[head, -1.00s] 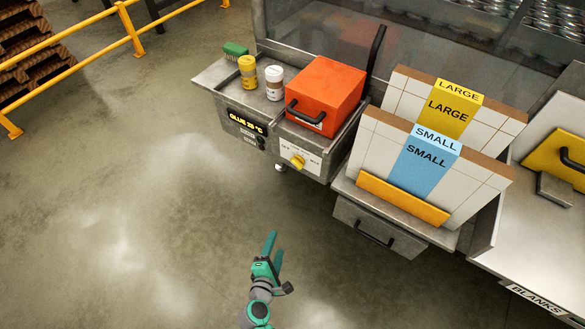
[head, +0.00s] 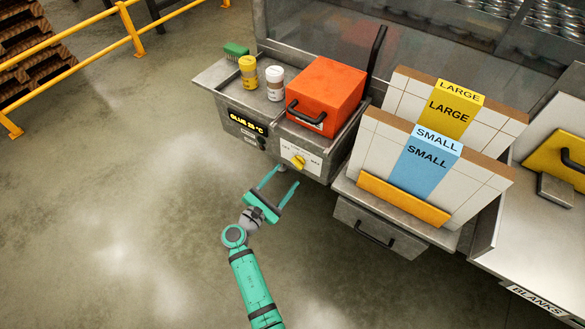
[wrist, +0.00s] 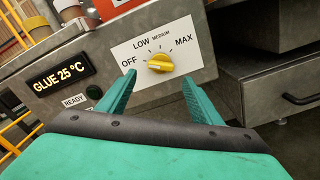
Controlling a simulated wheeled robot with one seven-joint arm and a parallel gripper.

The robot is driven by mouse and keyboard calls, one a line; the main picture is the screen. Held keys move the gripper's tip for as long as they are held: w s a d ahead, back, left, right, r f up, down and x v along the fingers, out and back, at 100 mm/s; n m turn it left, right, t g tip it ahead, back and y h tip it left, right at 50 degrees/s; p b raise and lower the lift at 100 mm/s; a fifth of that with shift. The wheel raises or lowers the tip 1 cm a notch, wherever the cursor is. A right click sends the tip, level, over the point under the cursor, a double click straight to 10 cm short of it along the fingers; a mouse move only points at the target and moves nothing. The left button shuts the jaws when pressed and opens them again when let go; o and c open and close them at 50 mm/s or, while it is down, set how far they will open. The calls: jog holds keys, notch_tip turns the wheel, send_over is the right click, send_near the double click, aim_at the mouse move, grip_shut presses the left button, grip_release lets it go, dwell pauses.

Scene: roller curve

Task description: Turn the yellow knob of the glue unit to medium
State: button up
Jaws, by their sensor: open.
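The yellow knob (head: 299,162) sits on a white dial plate on the front of the glue unit (head: 240,106). In the wrist view the knob (wrist: 160,63) is upper centre, with OFF, LOW, MEDIUM and MAX printed around it. Its pale mark is on the left and seems to point towards OFF. My gripper (head: 286,176) is open and empty, in front of and a little below the knob. In the wrist view its two green fingers (wrist: 160,74) stand left and right of the knob, apart from it.
The display (wrist: 61,77) reads GLUE 25 °C, with a dark READY lamp (wrist: 94,92) below. An orange box (head: 325,90) and two bottles stand on the unit. A drawer with a handle (head: 375,235) juts out at the lower right. The floor at left is clear.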

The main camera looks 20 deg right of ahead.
aim_at(298, 163)
jog(key=x, duration=0.5)
jog(key=shift+w+d, duration=0.25)
jog(key=shift+d, duration=0.05)
jog(key=c, duration=1.1)
